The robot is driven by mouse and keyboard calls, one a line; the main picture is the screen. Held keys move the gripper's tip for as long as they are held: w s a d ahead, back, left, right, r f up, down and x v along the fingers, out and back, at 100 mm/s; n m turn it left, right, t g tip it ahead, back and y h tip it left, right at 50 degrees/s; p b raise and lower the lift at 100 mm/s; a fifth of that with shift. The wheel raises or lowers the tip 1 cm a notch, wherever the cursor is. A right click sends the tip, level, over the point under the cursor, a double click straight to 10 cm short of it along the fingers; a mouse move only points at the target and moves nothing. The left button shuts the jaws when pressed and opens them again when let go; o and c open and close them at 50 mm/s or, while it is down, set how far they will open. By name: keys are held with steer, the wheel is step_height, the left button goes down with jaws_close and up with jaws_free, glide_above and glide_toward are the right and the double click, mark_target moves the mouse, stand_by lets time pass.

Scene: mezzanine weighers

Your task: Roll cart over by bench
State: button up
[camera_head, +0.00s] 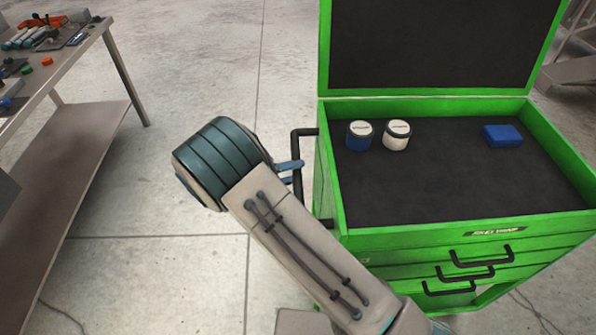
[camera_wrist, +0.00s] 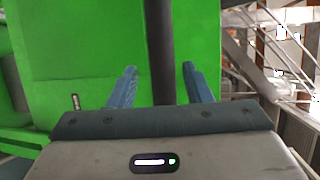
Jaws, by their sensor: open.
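The green tool cart (camera_head: 420,230) stands at the right in the head view, its lid raised and its dark-lined top tray showing. A black side handle (camera_head: 297,160) sticks out from its left side. My gripper (camera_head: 297,172) is at this handle, with its blue fingers pointing right. In the wrist view, my gripper (camera_wrist: 158,85) is open, and the dark handle bar (camera_wrist: 160,50) runs between the two fingers, with the green cart side (camera_wrist: 90,55) behind it. Contact between fingers and bar cannot be made out. The bench (camera_head: 100,75) stands at the left.
Tools and small parts lie on the bench top, which has a lower shelf (camera_head: 75,150). Bare concrete floor (camera_head: 200,75) lies between bench and cart.

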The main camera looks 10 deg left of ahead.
steer(key=b+v, duration=0.1)
steer(key=v, duration=1)
steer(key=shift+s+r+b, duration=0.2)
steer(key=shift+r+b, duration=0.1)
steer(key=p+x, duration=0.2)
steer(key=x, duration=1.2)
steer(key=shift+d+f, duration=0.2)
steer(key=shift+d, duration=0.2)
